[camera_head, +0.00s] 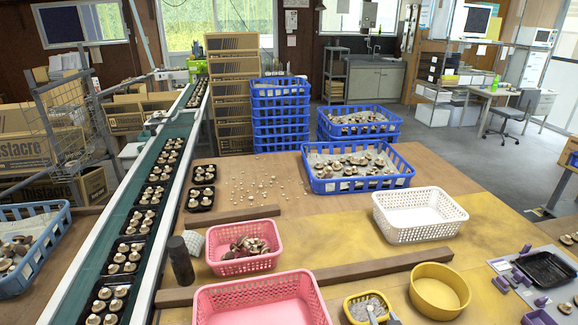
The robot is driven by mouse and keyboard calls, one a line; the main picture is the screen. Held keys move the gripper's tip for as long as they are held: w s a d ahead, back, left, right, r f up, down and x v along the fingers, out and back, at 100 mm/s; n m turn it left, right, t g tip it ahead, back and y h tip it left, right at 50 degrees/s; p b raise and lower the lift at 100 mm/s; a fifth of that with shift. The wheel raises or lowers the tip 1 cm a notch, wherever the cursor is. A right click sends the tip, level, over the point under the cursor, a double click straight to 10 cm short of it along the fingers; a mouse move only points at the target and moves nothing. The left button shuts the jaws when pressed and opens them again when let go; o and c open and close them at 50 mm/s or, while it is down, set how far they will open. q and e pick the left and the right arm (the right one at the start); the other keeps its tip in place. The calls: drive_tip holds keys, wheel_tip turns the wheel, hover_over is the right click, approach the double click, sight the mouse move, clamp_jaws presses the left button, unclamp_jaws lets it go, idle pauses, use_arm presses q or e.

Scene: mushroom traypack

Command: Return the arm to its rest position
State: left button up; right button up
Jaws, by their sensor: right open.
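My left gripper and arm are not in view. Black trays of mushrooms (153,194) stand in rows on the green conveyor (103,238), and two more (201,198) stand on the table just right of it.
A pink basket with mushrooms (240,265), an empty pink basket (205,308), a white basket (405,235), a yellow bowl (439,290) and a small yellow basket (352,308) occupy the front table. A blue crate of mushrooms (359,184) stands behind. Loose mushrooms lie mid-table.

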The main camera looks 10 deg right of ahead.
drive_tip(key=s+a+r+n+g+y, duration=0.1)
drive_tip(key=s+a+r+g, duration=0.1)
drive_tip(key=s+a, duration=0.4)
drive_tip(key=s+a+r+n+g+y, duration=0.1)
drive_tip(key=s+a+g, duration=0.3)
drive_tip(key=s, duration=0.9)
drive_tip(key=a+r, duration=0.1)
drive_tip(key=a, duration=0.1)
drive_tip(key=shift+s+a+r, duration=0.35)
